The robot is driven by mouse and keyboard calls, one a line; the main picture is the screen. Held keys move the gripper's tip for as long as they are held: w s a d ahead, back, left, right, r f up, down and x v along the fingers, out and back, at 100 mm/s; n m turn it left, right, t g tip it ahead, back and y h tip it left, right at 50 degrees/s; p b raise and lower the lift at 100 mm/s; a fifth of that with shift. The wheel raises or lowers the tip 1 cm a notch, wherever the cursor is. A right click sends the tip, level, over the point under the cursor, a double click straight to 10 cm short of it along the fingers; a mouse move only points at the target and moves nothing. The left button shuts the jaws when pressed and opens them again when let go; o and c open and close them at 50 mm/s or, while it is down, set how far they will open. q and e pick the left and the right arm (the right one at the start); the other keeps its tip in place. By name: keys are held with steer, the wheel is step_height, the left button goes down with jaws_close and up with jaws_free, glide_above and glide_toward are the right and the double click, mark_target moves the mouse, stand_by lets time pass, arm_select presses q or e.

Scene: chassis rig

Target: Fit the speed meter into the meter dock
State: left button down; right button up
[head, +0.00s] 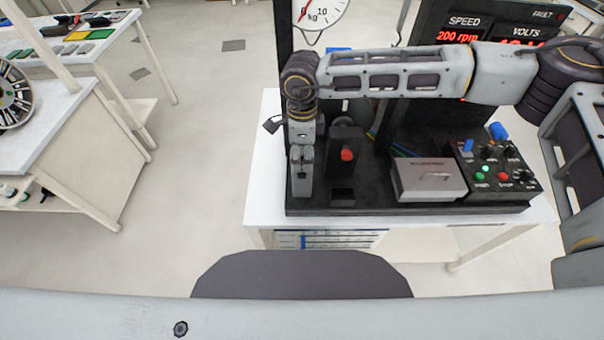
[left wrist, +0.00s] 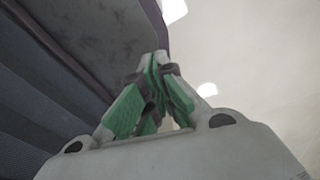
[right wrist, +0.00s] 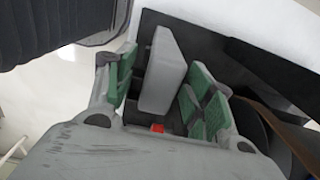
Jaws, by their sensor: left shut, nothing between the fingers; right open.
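My right gripper (head: 302,182) points down at the left end of the black rig base. In the right wrist view its green-padded fingers (right wrist: 160,92) are apart, with a plain grey block (right wrist: 163,65) between them; I cannot tell whether this block is the speed meter. A gap shows on the block's right side. My left gripper (left wrist: 155,75) shows only in the left wrist view, its fingers together and empty. A display panel marked SPEED (head: 464,28) stands at the rig's back, partly behind my right arm. I cannot pick out the meter dock for certain.
Beside the right gripper stands a dark block with a red part (head: 347,155). Further right are a silver box (head: 430,178) and a control box (head: 495,172) with knobs and buttons. The rig stands on a white table (head: 262,160). Open floor lies to the left.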

arm_select(q)
steer(key=shift+a, duration=0.15)
